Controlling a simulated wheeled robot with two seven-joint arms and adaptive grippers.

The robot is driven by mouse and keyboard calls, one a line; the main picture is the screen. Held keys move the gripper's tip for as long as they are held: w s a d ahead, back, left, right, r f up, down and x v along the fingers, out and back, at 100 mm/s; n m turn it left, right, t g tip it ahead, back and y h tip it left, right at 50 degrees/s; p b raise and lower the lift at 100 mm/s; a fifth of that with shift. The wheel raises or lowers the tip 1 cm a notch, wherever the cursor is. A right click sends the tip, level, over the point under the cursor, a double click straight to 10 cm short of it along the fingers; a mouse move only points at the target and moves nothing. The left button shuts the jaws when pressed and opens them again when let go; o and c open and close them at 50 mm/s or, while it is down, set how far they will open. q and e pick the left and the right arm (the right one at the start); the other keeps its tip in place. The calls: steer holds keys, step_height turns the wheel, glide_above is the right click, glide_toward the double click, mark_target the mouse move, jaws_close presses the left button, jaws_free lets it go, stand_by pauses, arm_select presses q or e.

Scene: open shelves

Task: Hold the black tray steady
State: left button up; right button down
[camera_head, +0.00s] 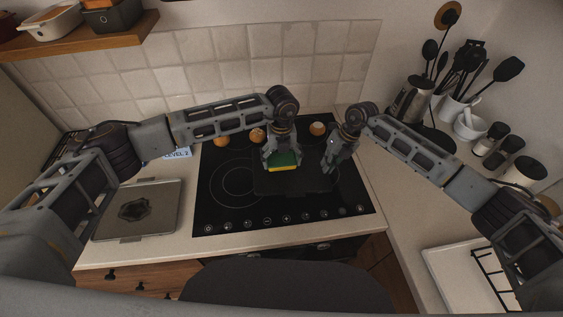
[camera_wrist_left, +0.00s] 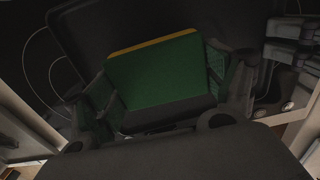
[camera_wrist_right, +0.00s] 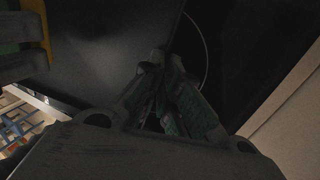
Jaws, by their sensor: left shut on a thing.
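The black tray (camera_head: 310,182) lies flat on the black cooktop, and its dark surface also shows in the left wrist view (camera_wrist_left: 90,30) and right wrist view (camera_wrist_right: 100,45). My left gripper (camera_head: 281,157) is shut on a green and yellow sponge (camera_head: 284,163), over the tray. In the left wrist view the fingers clasp the sponge (camera_wrist_left: 160,80) on both sides. My right gripper (camera_head: 331,165) is at the tray's right side. In the right wrist view its fingers (camera_wrist_right: 166,65) are close together at the tray's edge; whether the edge lies between them is hidden.
The cooktop (camera_head: 220,200) surrounds the tray. Several brown round objects (camera_head: 317,129) stand behind it. A grey square plate (camera_head: 160,197) lies on the left counter. Utensils in holders (camera_head: 455,105) and jars (camera_head: 487,140) crowd the right back. A wooden shelf (camera_head: 80,38) hangs upper left.

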arm_select(q)
steer(key=shift+r, duration=1.2)
steer(key=shift+r, duration=1.5)
steer(key=shift+d, duration=0.1)
steer(key=n, duration=0.2)
steer(key=w+d+n, duration=0.1)
steer(key=n, duration=0.1)
steer(key=shift+d, duration=0.15)
steer(key=n, duration=0.1)
steer(key=d+n, duration=0.1)
steer(key=n, duration=0.1)
steer(key=w+n, duration=0.1)
steer(key=n, duration=0.1)
steer(key=shift+d, duration=0.25)
steer(key=n, duration=0.1)
steer(key=d+n, duration=0.1)
steer(key=n, duration=0.2)
steer(key=shift+w+d, duration=0.15)
steer(key=shift+w, duration=0.1)
steer(key=shift+w+d+f+n, duration=0.1)
steer(key=shift+d+n, duration=0.1)
steer(key=shift+n, duration=0.65)
steer(key=shift+w+d+r+n, duration=0.1)
steer(key=shift+d+n, duration=0.15)
steer(key=shift+n, duration=0.55)
steer(key=shift+w+d+f+n, duration=0.1)
steer(key=shift+d+n, duration=0.1)
steer(key=shift+n, duration=0.65)
